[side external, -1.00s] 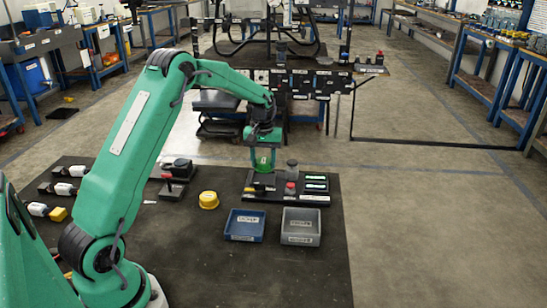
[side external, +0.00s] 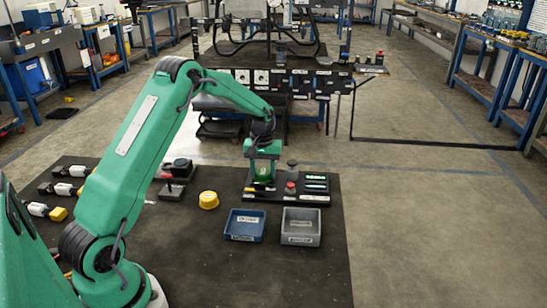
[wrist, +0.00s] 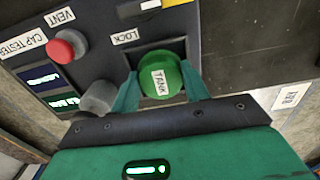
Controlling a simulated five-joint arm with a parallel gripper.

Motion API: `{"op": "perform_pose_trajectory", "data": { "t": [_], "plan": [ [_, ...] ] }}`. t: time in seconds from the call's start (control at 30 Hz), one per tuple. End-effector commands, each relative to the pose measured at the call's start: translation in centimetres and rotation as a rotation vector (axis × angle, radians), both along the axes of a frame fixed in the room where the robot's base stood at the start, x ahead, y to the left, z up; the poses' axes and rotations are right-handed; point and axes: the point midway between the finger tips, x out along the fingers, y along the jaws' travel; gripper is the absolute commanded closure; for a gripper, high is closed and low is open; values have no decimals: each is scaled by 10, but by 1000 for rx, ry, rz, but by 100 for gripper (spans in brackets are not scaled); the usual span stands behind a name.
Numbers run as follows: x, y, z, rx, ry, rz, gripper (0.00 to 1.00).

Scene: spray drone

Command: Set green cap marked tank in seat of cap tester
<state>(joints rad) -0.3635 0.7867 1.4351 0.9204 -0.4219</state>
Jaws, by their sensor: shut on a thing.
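The green cap (wrist: 160,76) carries a white TANK label and sits between my gripper's fingers in the wrist view. My gripper (wrist: 163,92) is shut on its sides. The cap is over the dark square recess of the cap tester (wrist: 88,25), beside the LOCK label. The cap hides most of the recess, so I cannot tell whether it touches the seat. In the side view, my gripper (side external: 263,172) points down at the left part of the cap tester (side external: 290,199), with the green cap (side external: 262,178) low between its fingers.
A red VENT button (wrist: 68,46) and a grey knob (wrist: 98,97) stand on the tester near the fingers. A yellow cap (side external: 208,200) lies on the black mat. A blue bin (side external: 244,226) and a grey bin (side external: 301,227) stand in front of the tester.

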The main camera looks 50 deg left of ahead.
Motion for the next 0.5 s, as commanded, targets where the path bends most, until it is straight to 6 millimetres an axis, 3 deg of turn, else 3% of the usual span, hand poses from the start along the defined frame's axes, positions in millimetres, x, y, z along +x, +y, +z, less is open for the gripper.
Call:
{"op": "perform_pose_trajectory", "data": {
  "t": [0.5],
  "plan": [
    [0,0,-14,-1,2,0,78]
  ]
}}
